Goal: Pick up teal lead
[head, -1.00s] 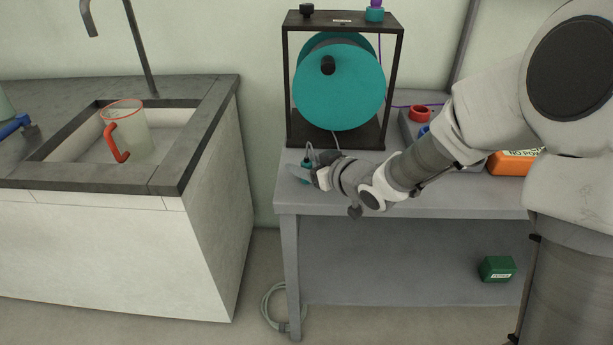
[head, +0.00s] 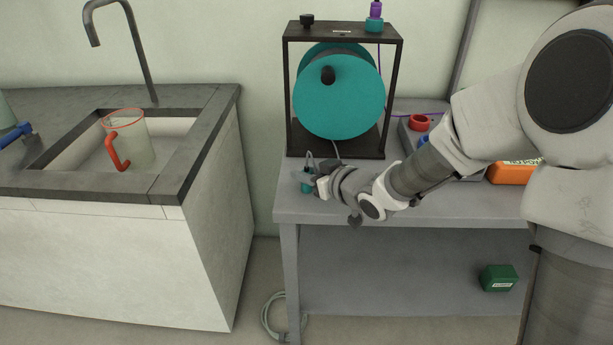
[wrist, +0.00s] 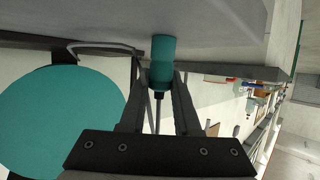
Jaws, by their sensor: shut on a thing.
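The teal lead's plug (head: 306,186) is at the left end of the bench, in front of the reel. Its grey cable rises from it in a small loop. In the wrist view the teal plug (wrist: 162,62) sits between the tips of my gripper (wrist: 161,85), with its dark collar between the fingers. My gripper (head: 311,181) is shut on the plug, and its fingers partly hide it in the head view. I cannot tell whether the plug touches the bench top.
A black-framed teal reel (head: 340,92) stands just behind my gripper, with a purple-and-teal piece (head: 375,16) on top. A red ring (head: 419,122) and an orange box (head: 513,173) are to the right on the bench (head: 420,205). A sink with a jug (head: 130,140) is left, across a gap.

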